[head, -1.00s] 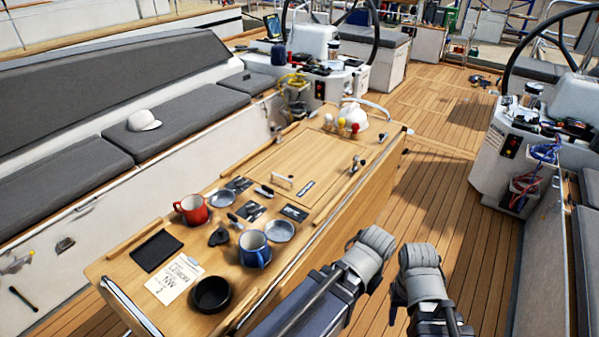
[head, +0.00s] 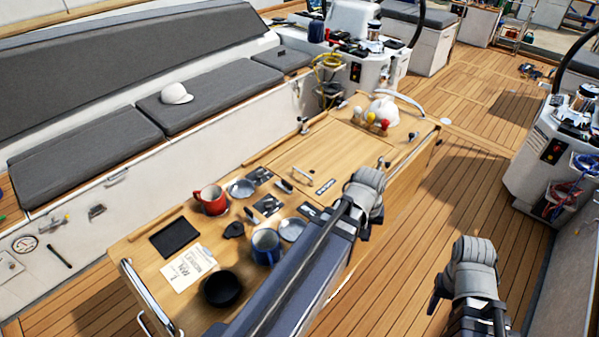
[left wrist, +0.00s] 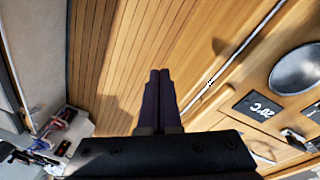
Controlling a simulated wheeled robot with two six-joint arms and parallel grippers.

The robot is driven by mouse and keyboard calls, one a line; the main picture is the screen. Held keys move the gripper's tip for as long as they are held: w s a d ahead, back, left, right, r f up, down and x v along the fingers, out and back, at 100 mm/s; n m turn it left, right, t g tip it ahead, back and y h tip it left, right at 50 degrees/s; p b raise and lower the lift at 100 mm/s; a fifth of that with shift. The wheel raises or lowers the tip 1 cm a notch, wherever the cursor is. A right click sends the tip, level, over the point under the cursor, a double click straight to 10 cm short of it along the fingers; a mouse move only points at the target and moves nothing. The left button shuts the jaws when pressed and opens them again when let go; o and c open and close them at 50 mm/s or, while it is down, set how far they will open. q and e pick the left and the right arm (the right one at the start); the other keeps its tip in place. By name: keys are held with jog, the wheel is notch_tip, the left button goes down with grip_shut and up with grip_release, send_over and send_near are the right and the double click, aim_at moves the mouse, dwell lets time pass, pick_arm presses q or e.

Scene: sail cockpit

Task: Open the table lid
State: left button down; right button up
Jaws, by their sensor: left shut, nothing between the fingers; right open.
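The wooden table (head: 150,246) stands in the middle of the cockpit. Its lid (head: 308,149) is a flat wooden panel in the far half and looks closed. A small light handle (head: 304,175) is near the lid's near edge, and a latch (head: 383,163) is at its right side. My left gripper (head: 366,200) is by the table's right edge, with its fingers hidden in the head view. In the left wrist view its fingers (left wrist: 159,85) are shut and empty, seen against planks beside the table edge. My right gripper (head: 470,280) is open over the deck, apart from the table.
On the table are a red mug (head: 211,200), a blue mug (head: 265,246), a black bowl (head: 222,289), metal dishes (head: 292,229) and dark cards. Coloured knobs (head: 371,119) and a white helmet-like object (head: 385,108) are at the far end. The deck (head: 395,265) right of the table is clear.

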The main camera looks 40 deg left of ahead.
pick_arm(q)
jog(key=w+a+n, duration=0.1)
jog(key=a+n, duration=0.2)
jog(key=w+a+r+n+t, duration=0.1)
jog(key=a+n, duration=0.2)
jog(key=a, duration=0.1)
jog(key=w+a+r+n, duration=0.1)
jog(key=a+n, duration=0.2)
jog(key=shift+w+a+t+h+p, duration=0.1)
jog(key=shift+a+t+h+p, duration=0.05)
jog(key=shift+t+h+p, duration=0.25)
jog(key=a+n, duration=0.2)
jog(key=a+n+t, duration=0.1)
jog(key=a+n, duration=0.1)
jog(key=n, duration=0.1)
jog(key=w+a+r+n, duration=0.1)
jog(key=a+n, duration=0.1)
jog(key=a, duration=0.1)
jog(key=shift+t, duration=0.3)
jog(key=s+a+r+n+t+y, duration=0.1)
jog(key=s+a+r+n+t, duration=0.1)
jog(key=a+n, duration=1.1)
jog(key=b, duration=0.8)
send_near(302, 179)
jog(key=shift+n+t, duration=0.3)
jog(key=x, duration=0.5)
jog(key=shift+s+f, duration=0.15)
jog(key=shift+f, duration=0.25)
jog(key=shift+r, duration=0.15)
